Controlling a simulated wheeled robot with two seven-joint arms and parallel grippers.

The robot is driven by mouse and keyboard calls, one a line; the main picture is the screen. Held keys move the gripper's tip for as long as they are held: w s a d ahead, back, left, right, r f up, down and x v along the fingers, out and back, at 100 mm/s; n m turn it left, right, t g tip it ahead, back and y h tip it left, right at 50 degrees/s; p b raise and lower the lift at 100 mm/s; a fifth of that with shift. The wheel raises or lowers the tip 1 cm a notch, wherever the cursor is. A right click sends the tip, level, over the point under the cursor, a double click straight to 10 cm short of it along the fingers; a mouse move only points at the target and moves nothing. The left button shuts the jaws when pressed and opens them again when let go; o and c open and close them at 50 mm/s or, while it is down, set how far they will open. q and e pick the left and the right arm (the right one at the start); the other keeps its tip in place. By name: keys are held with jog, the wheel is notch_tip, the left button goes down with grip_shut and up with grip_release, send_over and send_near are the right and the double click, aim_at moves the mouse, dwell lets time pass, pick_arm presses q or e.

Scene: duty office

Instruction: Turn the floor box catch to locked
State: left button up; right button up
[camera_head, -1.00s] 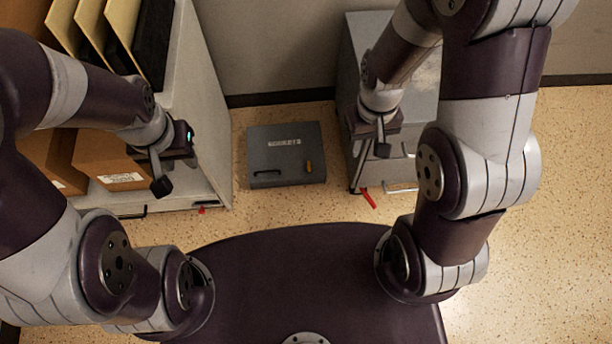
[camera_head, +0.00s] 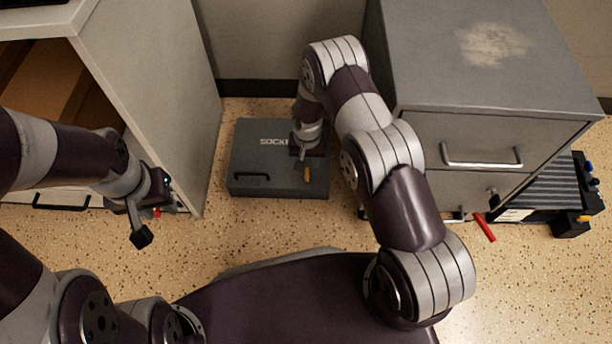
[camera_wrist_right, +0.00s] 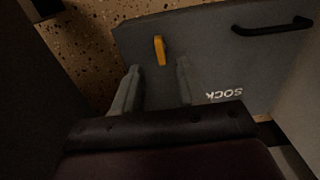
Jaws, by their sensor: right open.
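The grey floor box (camera_head: 250,160) lies flat on the floor between the cabinets, with a dark handle at its front left and white lettering on its lid. Its yellow catch (camera_head: 307,174) is near the front right, its length running roughly front to back. My right gripper (camera_head: 303,160) is over the box just behind the catch. In the right wrist view its fingers (camera_wrist_right: 158,78) are apart and empty, and the catch (camera_wrist_right: 160,50) shows just beyond the tips, in line with the gap. My left gripper (camera_head: 140,225) hangs by the left cabinet; its opening is unclear.
A grey drawer cabinet (camera_head: 480,70) stands close on the right, with a red piece (camera_head: 484,227) at its foot. An open-fronted cabinet (camera_head: 165,80) stands on the left. A black device (camera_head: 545,195) is at far right. Floor in front of the box is clear.

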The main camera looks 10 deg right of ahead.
aim_at(307, 174)
notch_tip(307, 174, down, 7)
jog(key=b, duration=0.3)
pick_arm(q)
notch_tip(307, 174, down, 5)
jog(key=shift+r, duration=0.15)
pick_arm(e)
grip_shut()
